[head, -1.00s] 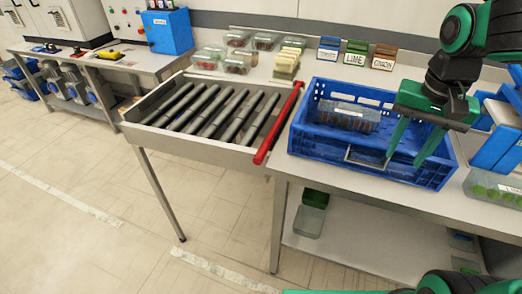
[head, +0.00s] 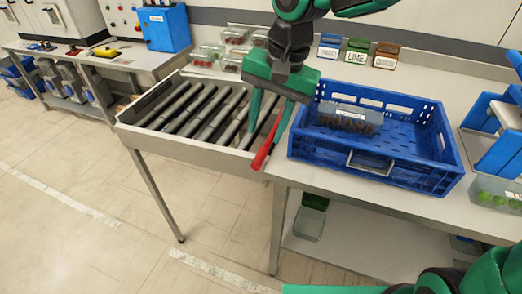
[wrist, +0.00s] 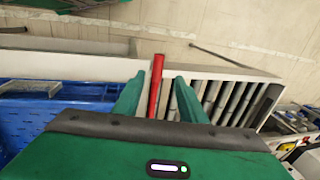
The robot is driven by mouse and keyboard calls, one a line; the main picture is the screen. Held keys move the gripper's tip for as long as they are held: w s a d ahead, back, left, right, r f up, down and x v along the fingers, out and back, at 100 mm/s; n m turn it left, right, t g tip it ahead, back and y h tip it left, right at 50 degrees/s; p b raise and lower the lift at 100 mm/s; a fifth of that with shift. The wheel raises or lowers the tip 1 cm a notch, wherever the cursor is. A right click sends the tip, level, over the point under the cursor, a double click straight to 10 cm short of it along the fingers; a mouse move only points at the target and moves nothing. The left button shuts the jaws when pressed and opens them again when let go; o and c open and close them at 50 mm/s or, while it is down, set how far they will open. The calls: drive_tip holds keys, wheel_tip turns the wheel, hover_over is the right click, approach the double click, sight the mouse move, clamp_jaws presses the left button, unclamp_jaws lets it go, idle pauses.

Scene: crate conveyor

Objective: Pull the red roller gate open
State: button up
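The red roller gate (head: 262,155) is a long red bar along the right end of the roller conveyor (head: 195,148), next to the blue crate. In the head view my gripper (head: 265,125) is over the gate, its fingers pointing down, and hides most of the bar; the near end shows below. In the wrist view the red gate (wrist: 156,86) stands between the two fingers of my gripper (wrist: 169,85), closer to the left one. The fingers are apart. I cannot tell whether either touches the bar.
The blue crate (head: 400,178) stands on the table right of the gate, with a clear box of dark items (head: 345,118) inside. Small signs (head: 356,50) and clear tubs (head: 232,37) stand along the back. The rollers are empty.

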sight(259, 157)
drive_tip(key=f, duration=0.3)
drive_tip(key=a+f, duration=0.1)
drive_tip(key=f, duration=0.5)
drive_tip(key=shift+w+a+f, duration=0.2)
drive_tip(key=shift+w+f, duration=0.05)
drive_tip(key=shift+w, duration=0.1)
drive_tip(key=shift+c, duration=0.4)
clamp_jaws()
